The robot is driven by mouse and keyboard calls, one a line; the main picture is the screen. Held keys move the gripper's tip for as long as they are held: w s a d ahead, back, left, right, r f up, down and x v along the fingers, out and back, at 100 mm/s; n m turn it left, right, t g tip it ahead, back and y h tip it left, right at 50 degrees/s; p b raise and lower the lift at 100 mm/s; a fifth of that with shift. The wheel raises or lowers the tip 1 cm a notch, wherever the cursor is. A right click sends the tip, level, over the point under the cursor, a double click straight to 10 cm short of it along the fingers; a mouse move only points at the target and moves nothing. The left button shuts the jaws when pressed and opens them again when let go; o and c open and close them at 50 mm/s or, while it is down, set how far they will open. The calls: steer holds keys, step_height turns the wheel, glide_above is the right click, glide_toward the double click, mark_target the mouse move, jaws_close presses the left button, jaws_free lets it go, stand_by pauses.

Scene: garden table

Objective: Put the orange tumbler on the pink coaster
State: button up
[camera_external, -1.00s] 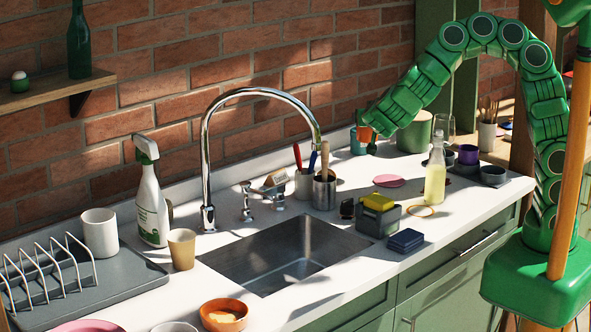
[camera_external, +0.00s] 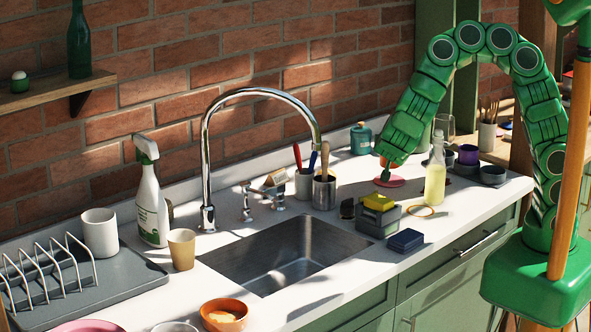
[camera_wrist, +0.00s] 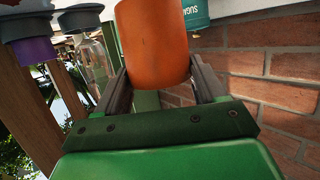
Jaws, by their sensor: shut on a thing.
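The orange tumbler (camera_wrist: 153,42) is between the two fingers of my gripper (camera_wrist: 160,78) in the wrist view, and the fingers are shut on it. In the external view, my gripper (camera_external: 386,172) is at the pink coaster (camera_external: 397,183), and only a small orange part of the tumbler (camera_external: 383,161) shows behind the fingers. The coaster lies flat on the white counter, partly covered by my gripper. I cannot tell whether the tumbler touches the coaster.
A glass bottle (camera_external: 435,176) of pale yellow liquid stands close to the coaster's right. A teal canister (camera_external: 361,139) is behind it, near the wall. A grey sponge caddy (camera_external: 378,221) and an orange ring (camera_external: 421,211) are in front. Small cups (camera_external: 468,155) stand farther right.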

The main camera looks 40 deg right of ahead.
steer(key=shift+f, duration=2.1)
steer(key=shift+f, duration=0.1)
steer(key=o, duration=1)
steer(key=shift+o, duration=0.2)
steer(key=v, duration=0.7)
steer(key=shift+a, duration=0.2)
steer(key=shift+o, duration=0.5)
steer(key=shift+s, duration=0.15)
